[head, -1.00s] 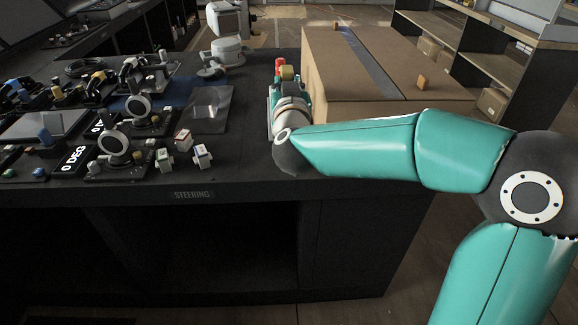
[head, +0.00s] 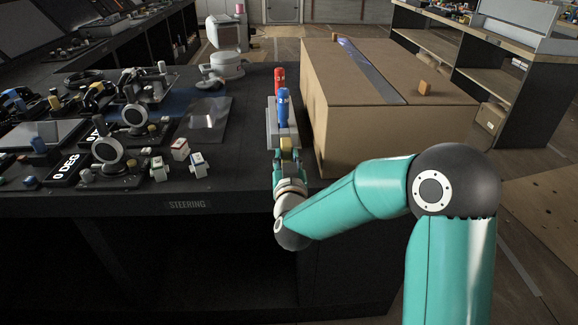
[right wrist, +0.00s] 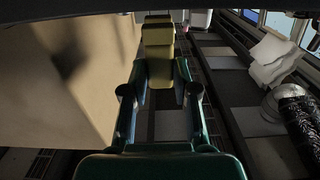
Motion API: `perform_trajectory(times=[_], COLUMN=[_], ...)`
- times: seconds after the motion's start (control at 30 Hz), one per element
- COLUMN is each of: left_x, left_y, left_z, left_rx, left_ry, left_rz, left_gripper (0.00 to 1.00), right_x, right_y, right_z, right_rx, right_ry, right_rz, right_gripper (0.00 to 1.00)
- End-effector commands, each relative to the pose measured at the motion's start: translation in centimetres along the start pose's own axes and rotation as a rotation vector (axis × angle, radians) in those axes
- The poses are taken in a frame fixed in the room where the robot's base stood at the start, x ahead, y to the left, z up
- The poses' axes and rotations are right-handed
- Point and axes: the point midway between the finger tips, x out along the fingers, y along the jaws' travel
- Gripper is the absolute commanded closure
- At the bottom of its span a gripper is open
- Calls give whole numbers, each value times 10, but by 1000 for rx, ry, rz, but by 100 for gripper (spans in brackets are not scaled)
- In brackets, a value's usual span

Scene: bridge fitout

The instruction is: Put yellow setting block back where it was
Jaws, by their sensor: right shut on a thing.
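The yellow setting block (head: 286,143) is in my right gripper (head: 286,158), at the front of a grey lever unit in the head view. In the right wrist view the block (right wrist: 160,65) sits between the two fingers of this gripper (right wrist: 160,88), which is shut on it. The grey lever unit (head: 271,125) carries a blue handle (head: 283,105) and a red handle (head: 279,78). Whether the block touches the unit or the desk cannot be told. My left gripper is not in view.
A large cardboard box (head: 365,140) stands close on the right of the gripper. Small blocks with white parts (head: 198,163) and round dials (head: 107,150) lie to the left on the dark desk. A flat glossy panel (head: 208,112) lies between. The desk's front edge is near the wrist.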

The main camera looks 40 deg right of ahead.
Motion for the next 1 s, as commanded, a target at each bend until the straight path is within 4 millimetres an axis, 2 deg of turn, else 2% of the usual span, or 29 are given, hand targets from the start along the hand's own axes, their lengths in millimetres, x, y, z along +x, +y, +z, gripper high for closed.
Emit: perform_trajectory(times=[0.03, 0.13, 0.47, 0.5, 0.63, 1.0], left_x=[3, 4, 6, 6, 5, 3], left_y=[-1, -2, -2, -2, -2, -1], left_z=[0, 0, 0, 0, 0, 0], left_rx=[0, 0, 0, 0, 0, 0], left_ry=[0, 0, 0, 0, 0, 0], left_rz=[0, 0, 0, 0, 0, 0], left_gripper=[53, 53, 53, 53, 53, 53], right_x=[0, 0, 0, 0, 0, 0], right_y=[0, 0, 0, 0, 0, 0], right_z=[11, 20, 22, 23, 22, 20], right_rx=[-2, -1, 1, 1, 0, 0], right_ry=[-2, 0, 2, 1, 0, 0], right_rz=[0, 0, 0, 0, 0, 0], right_gripper=[100, 100, 100, 70, 48, 46])
